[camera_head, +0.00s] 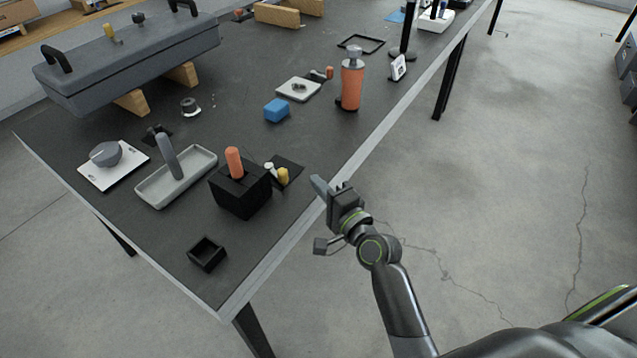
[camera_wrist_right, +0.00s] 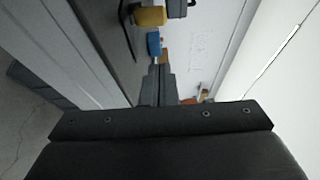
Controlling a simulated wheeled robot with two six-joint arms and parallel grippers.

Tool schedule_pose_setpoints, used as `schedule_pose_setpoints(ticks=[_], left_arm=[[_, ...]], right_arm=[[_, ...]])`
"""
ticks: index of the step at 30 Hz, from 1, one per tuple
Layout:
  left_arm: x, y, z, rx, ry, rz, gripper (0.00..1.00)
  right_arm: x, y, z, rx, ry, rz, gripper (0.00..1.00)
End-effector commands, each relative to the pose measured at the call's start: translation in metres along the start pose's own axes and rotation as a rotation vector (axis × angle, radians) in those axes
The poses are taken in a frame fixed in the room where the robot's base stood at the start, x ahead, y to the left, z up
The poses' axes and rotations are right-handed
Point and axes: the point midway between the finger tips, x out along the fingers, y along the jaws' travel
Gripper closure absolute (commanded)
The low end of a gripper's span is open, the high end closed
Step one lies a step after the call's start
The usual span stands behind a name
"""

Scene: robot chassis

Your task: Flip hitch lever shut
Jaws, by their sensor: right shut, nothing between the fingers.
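I cannot tell for certain which part is the hitch lever. A small black plate with a yellow part and a cream part (camera_head: 283,175) lies near the table's right edge. Just left of it is a black block (camera_head: 240,197) with an upright orange handle (camera_head: 234,161). My right gripper (camera_head: 319,184) is shut and empty at the table edge, to the right of the plate and apart from it. Its closed fingers (camera_wrist_right: 157,85) also show in the right wrist view, pointing toward a yellow part (camera_wrist_right: 150,16) and the blue block (camera_wrist_right: 154,43). My left gripper is out of view.
A grey tray (camera_head: 150,200) with an upright grey bar stands left of the black block. An open black box (camera_head: 206,254) sits near the front corner. The blue block (camera_head: 277,110), an orange grinder (camera_head: 351,85) and a large grey case (camera_head: 130,65) stand farther back.

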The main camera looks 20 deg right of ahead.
Motion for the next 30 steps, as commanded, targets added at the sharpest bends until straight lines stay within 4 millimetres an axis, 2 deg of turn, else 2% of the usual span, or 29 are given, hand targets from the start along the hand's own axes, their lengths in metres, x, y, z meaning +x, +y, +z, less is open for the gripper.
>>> schedule_pose_setpoints(ticks=[4,11,15,21,28,30], left_arm=[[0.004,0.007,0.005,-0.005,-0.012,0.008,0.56],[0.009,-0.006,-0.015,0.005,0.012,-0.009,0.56],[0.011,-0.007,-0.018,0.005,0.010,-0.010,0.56],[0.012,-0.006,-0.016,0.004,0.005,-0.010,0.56],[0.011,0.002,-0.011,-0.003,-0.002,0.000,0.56],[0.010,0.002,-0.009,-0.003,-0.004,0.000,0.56]], right_arm=[[-0.020,0.002,0.007,0.004,0.002,0.001,1.00],[-0.056,0.004,0.019,0.005,0.003,0.002,1.00],[-0.073,0.003,0.026,0.004,0.003,0.002,1.00],[-0.085,0.001,0.030,0.001,0.001,0.001,1.00],[-0.086,0.001,0.030,-0.001,0.001,0.002,1.00],[-0.086,0.006,0.030,-0.008,0.002,0.017,1.00]])
